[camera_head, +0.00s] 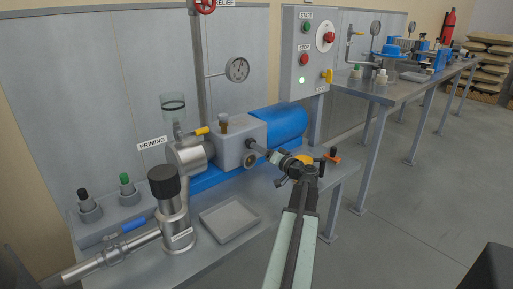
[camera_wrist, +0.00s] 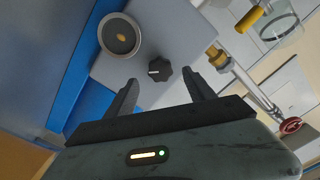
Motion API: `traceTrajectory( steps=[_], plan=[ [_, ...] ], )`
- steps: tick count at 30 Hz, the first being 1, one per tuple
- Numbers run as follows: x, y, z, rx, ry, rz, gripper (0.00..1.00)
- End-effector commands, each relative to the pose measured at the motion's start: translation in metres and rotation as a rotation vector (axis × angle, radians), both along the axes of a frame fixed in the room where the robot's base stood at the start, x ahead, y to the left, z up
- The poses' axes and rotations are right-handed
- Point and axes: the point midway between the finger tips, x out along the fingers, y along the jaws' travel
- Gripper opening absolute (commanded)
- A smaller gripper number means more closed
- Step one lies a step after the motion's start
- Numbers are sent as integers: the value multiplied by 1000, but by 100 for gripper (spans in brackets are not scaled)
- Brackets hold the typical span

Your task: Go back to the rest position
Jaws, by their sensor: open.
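My gripper (camera_head: 268,153) is at the front of the grey pump box (camera_head: 230,143) on the bench, at the end of my arm that reaches up from the bottom of the head view. In the wrist view my gripper (camera_wrist: 160,80) has its two dark fingers apart with nothing held. A black knob (camera_wrist: 160,69) on the grey box shows between the fingertips. I cannot tell whether the fingers touch it. The round sight glass (camera_wrist: 121,35) is just left of it.
The bench holds a blue motor (camera_head: 280,123), a grey tray (camera_head: 229,219), a black-capped steel filter (camera_head: 166,190) and a glass priming cup (camera_head: 173,108). A control box (camera_head: 308,50) stands behind.

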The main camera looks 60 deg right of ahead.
Motion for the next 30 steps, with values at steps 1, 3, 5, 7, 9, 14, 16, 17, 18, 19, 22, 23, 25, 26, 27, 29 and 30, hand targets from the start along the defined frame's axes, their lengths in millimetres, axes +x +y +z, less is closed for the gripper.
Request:
traceTrajectory(
  steps=[1,3,5,7,9,14,16,17,18,19,22,23,25,26,27,29,30],
  plan=[
    [-10,5,0,0,0,-2,63],
    [-21,8,0,0,0,-1,63],
    [-27,10,0,0,1,-1,63],
    [-31,11,0,0,1,-1,63],
    [-33,11,0,0,0,0,63],
    [-33,11,0,0,0,0,63],
    [-33,11,0,0,0,0,63],
    [-33,11,0,0,0,0,63],
    [-33,11,0,0,0,0,63],
    [-33,11,0,0,0,0,63],
    [-33,11,1,0,0,0,63],
    [-33,10,3,0,1,-1,63],
    [-33,10,14,0,1,-1,63],
    [-33,10,22,0,1,-1,63],
    [-33,10,30,0,1,-1,63],
    [-33,10,44,0,0,-1,63],
    [-33,10,52,0,0,-1,63]
  ],
)
